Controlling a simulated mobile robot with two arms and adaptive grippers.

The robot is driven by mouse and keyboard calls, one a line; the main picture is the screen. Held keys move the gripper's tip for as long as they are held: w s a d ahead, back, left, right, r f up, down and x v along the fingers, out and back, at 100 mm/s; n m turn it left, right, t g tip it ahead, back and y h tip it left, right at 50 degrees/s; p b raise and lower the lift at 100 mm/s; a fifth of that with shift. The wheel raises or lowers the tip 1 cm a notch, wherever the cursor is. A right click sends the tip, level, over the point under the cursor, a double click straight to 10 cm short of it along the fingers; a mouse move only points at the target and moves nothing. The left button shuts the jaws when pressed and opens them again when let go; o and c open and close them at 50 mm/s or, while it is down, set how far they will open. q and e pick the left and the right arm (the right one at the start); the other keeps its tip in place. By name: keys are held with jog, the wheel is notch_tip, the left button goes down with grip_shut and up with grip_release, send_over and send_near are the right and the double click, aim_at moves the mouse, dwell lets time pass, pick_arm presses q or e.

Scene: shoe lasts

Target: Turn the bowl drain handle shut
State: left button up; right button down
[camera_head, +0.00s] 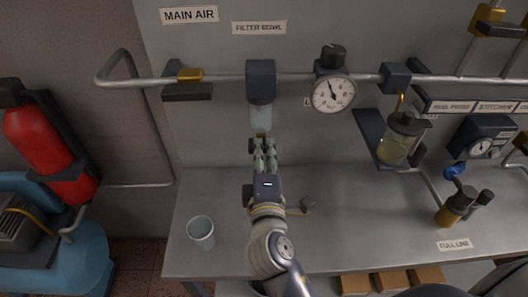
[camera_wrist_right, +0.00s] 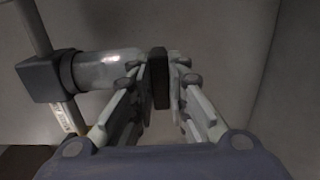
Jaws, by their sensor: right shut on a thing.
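The filter bowl (camera_head: 261,118) is a clear cylinder hanging under a dark block (camera_head: 260,80) on the pipe, below the "FILTER BOWL" label. In the right wrist view the bowl (camera_wrist_right: 108,68) lies sideways, left of the fingers. My right gripper (camera_head: 263,147) is just under the bowl. In the right wrist view its fingers (camera_wrist_right: 160,85) are shut on the dark, flat drain handle (camera_wrist_right: 159,76), one finger on each side. The fingers hide part of the handle and its joint to the bowl. My left gripper is not in view.
A clear cup (camera_head: 201,232) stands on the grey bench (camera_head: 340,215), left of my right arm. A pressure gauge (camera_head: 333,95) and an oil-filled bowl (camera_head: 397,142) are to the right. A yellow-handled valve (camera_head: 189,75) is on the pipe at left.

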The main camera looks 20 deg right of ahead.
jog(key=c, duration=1.6)
grip_release()
jog(key=shift+f, duration=0.1)
jog(key=shift+o, duration=0.2)
jog(key=shift+s+d, duration=0.1)
